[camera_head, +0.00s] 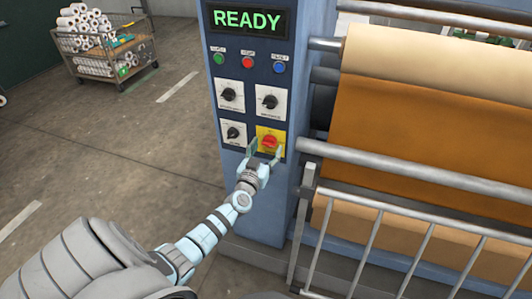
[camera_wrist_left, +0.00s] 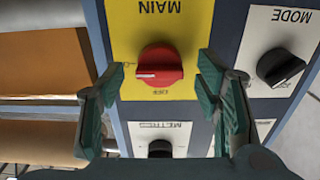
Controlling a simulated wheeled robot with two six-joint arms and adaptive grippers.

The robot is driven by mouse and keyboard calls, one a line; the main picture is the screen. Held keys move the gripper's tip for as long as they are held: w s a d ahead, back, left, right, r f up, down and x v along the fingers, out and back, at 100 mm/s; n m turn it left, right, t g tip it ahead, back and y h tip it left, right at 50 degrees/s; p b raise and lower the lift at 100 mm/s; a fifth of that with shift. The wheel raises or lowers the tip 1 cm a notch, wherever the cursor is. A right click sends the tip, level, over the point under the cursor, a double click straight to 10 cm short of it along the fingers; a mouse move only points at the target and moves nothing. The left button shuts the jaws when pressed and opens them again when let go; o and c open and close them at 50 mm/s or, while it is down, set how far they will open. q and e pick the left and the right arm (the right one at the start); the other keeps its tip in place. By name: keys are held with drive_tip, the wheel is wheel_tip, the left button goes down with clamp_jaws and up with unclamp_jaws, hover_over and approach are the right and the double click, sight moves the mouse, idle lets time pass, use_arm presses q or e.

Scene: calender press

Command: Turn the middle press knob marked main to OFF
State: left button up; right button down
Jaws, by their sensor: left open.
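The red main knob (camera_head: 269,141) sits on a yellow plate (camera_head: 263,131) at the lower right of the panel's knob group. In the wrist view, which is upside down, the knob (camera_wrist_left: 160,64) has its grip bar lying crosswise. Its white mark is at the left end, toward a label partly hidden by a finger, and not toward the OFF print at the plate's edge. My left gripper (camera_head: 266,150) is open in front of the plate. In the wrist view its green fingers (camera_wrist_left: 161,82) stand either side of the knob, with gaps. My right gripper is out of view.
A black MODE knob (camera_wrist_left: 281,67) and a METRES knob (camera_wrist_left: 160,149) are close by. Push buttons (camera_head: 248,63) and a green READY display (camera_head: 247,21) are higher up. Rollers and a metal guard rail (camera_head: 400,214) stand right of the panel.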

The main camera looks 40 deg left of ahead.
use_arm(q)
drive_tip(key=shift+c, duration=0.5)
drive_tip(key=c, duration=1.1)
drive_tip(key=shift+o, duration=0.2)
drive_tip(key=shift+n, duration=0.4)
drive_tip(key=n, duration=0.3)
drive_tip(key=shift+p, duration=0.4)
drive_tip(key=n, duration=1.4)
